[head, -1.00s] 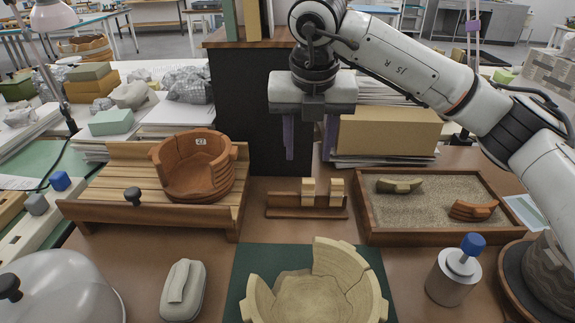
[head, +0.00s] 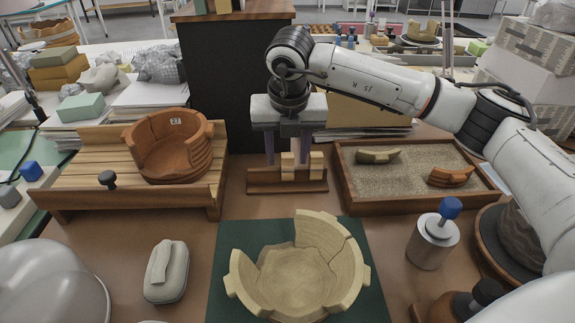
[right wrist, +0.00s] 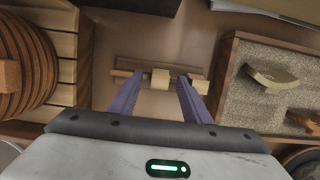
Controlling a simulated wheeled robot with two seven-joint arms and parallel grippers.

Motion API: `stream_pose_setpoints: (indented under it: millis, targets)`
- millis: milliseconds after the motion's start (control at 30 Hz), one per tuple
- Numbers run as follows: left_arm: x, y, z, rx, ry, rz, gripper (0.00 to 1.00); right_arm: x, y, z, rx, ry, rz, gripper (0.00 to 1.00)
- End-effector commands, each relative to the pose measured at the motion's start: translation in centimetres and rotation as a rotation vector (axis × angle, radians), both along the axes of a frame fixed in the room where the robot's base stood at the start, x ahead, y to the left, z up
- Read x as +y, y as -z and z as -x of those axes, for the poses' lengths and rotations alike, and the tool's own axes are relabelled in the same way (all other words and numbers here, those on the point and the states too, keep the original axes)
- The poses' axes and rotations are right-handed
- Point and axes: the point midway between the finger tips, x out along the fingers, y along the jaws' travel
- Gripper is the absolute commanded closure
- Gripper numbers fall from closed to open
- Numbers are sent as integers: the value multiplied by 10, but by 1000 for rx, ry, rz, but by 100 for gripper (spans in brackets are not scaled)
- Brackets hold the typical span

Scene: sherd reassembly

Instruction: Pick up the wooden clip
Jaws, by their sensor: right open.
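Two pale wooden clips stand on a small brown wooden rack (head: 262,187) at the centre of the table. The left clip (head: 288,168) also shows in the right wrist view (right wrist: 160,79), and the right clip (head: 316,163) shows beside it (right wrist: 199,85). My right gripper (head: 288,160) is open, its purple fingers pointing down at the rack. One finger is on each side of the left clip in the picture; the right finger lines up with the gap between the clips. I cannot tell whether the fingertips touch anything. My left gripper is not in view.
A sand tray (head: 350,197) with sherds lies right of the rack. A wooden stand (head: 140,205) with a terracotta pot (head: 170,150) is to the left. A pale broken bowl (head: 297,275) sits in front on a green mat (head: 222,300). A black block (head: 235,85) stands behind.

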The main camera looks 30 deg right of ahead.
Motion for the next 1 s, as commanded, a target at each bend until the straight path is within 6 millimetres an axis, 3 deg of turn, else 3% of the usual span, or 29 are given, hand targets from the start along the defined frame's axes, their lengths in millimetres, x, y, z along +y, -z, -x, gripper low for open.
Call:
stream_pose_setpoints:
  millis: [133,300,667,1000]
  targets:
    - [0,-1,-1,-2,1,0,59,0,0,0,0,0,1,60]
    - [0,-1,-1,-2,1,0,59,0,0,0,0,0,1,87]
    - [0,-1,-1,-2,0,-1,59,0,-5,0,-1,1,0,88]
    - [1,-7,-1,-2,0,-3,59,0,-66,-1,-3,1,0,88]
